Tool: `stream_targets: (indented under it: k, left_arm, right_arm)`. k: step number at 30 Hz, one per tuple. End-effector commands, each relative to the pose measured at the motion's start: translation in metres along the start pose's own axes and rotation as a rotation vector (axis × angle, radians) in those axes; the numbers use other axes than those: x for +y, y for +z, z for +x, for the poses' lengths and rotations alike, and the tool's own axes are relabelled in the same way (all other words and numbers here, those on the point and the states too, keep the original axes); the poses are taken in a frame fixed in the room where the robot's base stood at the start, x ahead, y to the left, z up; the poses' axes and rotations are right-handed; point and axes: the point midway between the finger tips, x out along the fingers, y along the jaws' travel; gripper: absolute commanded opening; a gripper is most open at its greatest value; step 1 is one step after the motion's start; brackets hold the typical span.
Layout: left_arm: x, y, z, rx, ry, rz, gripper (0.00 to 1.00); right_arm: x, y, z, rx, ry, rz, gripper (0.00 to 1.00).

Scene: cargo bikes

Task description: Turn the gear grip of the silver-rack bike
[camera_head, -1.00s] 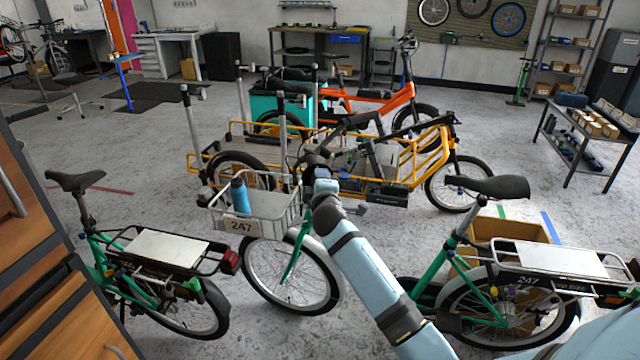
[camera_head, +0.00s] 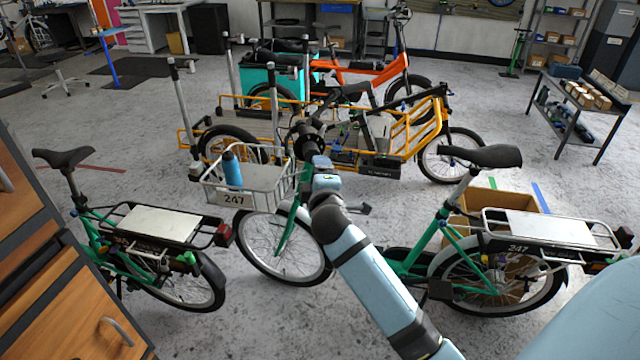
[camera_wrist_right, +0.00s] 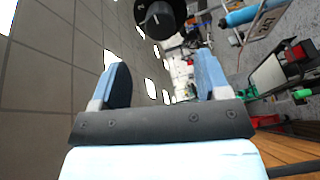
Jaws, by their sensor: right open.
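The green bike numbered 247 with the silver rack (camera_head: 600,232) stands at the right in the head view. Its front basket (camera_head: 235,195) holds a blue bottle. A dark round grip (camera_head: 306,132) shows at its handlebar, just beyond my right gripper (camera_head: 318,162). In the right wrist view, a black round knob with a pale mark, likely the gear grip (camera_wrist_right: 160,18), lies past the fingertips, near the top edge. The right gripper (camera_wrist_right: 161,72) is open, with nothing between its two fingers. My arm hides part of the bike's frame. My left gripper is out of view.
Another green bike with a black rack (camera_head: 118,216) stands at the left, beside a wooden cabinet (camera_head: 75,310). A yellow cargo bike (camera_head: 425,130) stands close behind the handlebar. A cardboard box (camera_head: 470,205) is behind the silver-rack bike.

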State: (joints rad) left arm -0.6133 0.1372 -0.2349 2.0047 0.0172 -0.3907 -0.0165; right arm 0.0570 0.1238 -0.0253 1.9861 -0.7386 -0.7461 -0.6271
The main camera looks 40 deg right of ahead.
Motion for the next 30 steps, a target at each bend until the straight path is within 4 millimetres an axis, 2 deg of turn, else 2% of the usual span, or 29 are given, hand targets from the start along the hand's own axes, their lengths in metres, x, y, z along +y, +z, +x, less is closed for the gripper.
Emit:
stream_targets:
  k: [3, 7, 25, 28, 30]
  left_arm:
    - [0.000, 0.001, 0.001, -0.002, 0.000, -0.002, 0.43]
    - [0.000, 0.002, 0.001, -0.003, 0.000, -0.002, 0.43]
    - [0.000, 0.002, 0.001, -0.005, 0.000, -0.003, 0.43]
    - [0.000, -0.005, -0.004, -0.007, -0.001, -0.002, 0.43]
    - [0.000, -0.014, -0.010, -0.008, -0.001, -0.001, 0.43]
  right_arm:
    - [-0.001, 0.000, -0.017, -0.001, -0.001, 0.000, 0.69]
    - [0.000, 0.000, -0.025, -0.001, -0.001, -0.001, 0.69]
    - [-0.001, 0.000, -0.028, 0.002, -0.005, 0.003, 0.69]
    - [-0.016, -0.004, -0.037, 0.035, -0.053, 0.042, 0.69]
    - [-0.039, -0.008, -0.054, 0.082, -0.129, 0.112, 0.69]
